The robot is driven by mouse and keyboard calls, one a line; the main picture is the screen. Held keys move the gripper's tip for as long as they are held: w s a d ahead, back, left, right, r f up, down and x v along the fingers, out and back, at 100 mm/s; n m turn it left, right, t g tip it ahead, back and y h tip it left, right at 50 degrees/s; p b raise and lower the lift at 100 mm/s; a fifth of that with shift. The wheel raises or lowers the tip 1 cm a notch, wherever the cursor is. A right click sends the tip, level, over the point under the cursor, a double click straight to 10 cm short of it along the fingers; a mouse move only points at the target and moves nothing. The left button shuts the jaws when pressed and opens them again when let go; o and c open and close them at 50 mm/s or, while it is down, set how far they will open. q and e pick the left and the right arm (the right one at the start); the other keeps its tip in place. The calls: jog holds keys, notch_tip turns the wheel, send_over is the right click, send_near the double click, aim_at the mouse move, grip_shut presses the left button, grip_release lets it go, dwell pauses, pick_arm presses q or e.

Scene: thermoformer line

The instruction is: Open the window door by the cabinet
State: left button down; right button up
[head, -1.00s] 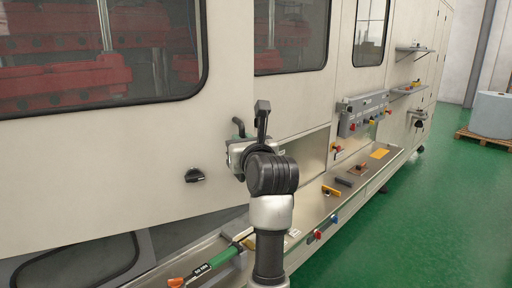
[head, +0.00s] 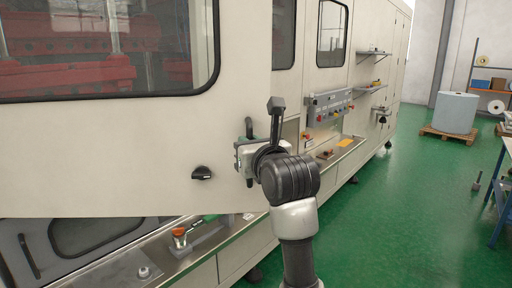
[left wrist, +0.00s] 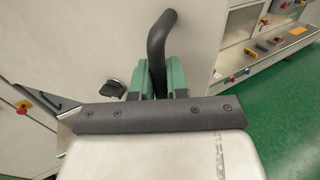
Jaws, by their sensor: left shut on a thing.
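The window door (head: 120,150) is a large cream panel with a dark rounded window (head: 100,45). It stands swung out from the cabinet (head: 300,90), its lower edge overhanging the shelf below. My left gripper (head: 248,142) is at the door's right edge. In the left wrist view the green fingers of my left gripper (left wrist: 160,78) are shut on a black bent handle (left wrist: 157,42) on the door. The handle is mostly hidden by the gripper in the head view. A black knob (head: 202,173) sits on the door left of the gripper. My right gripper is not in view.
A ledge (head: 215,245) with tools runs under the door, with a control box (head: 328,105) farther along. Green floor lies open to the right. A blue-grey roll (head: 455,112) on a pallet and a table (head: 500,200) stand there.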

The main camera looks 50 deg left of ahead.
pick_arm(q)
jog(key=shift+s+d, duration=0.35)
jog(key=shift+d, duration=0.05)
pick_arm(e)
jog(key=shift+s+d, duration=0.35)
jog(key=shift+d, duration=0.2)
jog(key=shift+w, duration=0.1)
pick_arm(q)
jog(key=c, duration=1.1)
grip_release()
jog(key=shift+c, duration=0.2)
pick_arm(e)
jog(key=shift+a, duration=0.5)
pick_arm(q)
jog(key=shift+w, duration=0.1)
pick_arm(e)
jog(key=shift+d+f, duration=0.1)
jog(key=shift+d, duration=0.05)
